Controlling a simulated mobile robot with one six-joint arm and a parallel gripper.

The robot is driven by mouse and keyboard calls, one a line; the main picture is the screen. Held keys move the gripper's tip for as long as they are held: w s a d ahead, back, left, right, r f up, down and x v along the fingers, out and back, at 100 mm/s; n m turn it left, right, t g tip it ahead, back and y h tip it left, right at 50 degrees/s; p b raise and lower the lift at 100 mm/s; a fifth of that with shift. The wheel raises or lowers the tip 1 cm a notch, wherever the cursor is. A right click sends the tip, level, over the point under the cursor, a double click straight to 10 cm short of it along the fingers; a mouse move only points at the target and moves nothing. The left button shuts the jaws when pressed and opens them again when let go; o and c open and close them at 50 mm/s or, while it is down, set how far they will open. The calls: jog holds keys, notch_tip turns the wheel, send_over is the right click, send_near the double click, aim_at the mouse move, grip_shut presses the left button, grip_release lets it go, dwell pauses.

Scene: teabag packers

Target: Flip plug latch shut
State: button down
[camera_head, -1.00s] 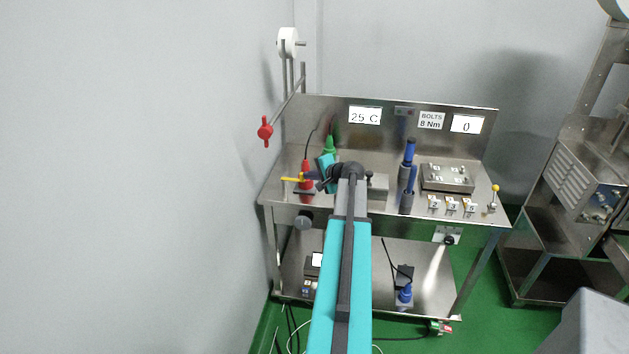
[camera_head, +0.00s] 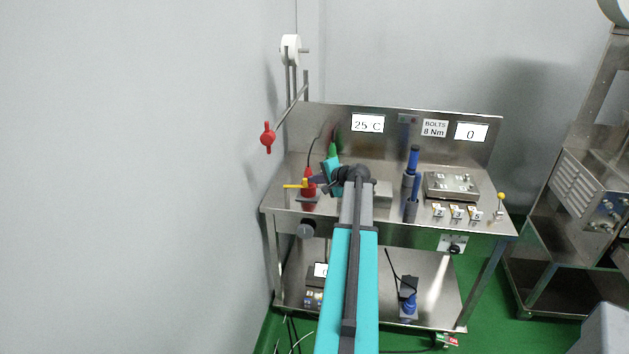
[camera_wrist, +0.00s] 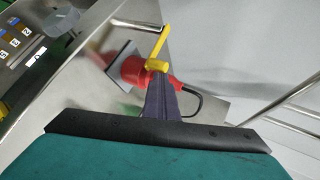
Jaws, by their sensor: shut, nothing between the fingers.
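A red plug (camera_head: 309,186) with a black cable stands on the steel bench top near its left end. In the wrist view the red plug (camera_wrist: 134,72) sits at a grey square plate (camera_wrist: 120,58). A yellow latch lever (camera_head: 294,186) sticks out to the left of the plug; in the wrist view the latch (camera_wrist: 158,46) points up and away from the plug. My gripper (camera_wrist: 157,78) is shut and empty, with its tips at the base of the yellow latch, seemingly touching it. In the head view my gripper (camera_head: 312,181) partly covers the plug.
A green plug (camera_head: 333,150) stands behind my wrist. Blue-handled tools (camera_head: 412,165), a bolted steel block (camera_head: 452,186) and several numbered tags (camera_head: 457,213) stand to the right. A red valve handle (camera_head: 267,137) hangs at the left. A backboard (camera_head: 400,125) closes the rear.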

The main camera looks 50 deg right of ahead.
jog(key=shift+w+a, duration=0.1)
jog(key=shift+a, duration=0.9)
jog(key=shift+s+a+b, duration=0.3)
jog(key=shift+s+b, duration=0.05)
jog(key=shift+s, duration=0.35)
jog(key=s+f+b+v, duration=0.1)
jog(key=b+v, duration=0.1)
jog(key=v, duration=1)
jog(key=shift+s, duration=0.2)
jog(key=shift+d, duration=0.15)
jog(key=shift+m, duration=0.3)
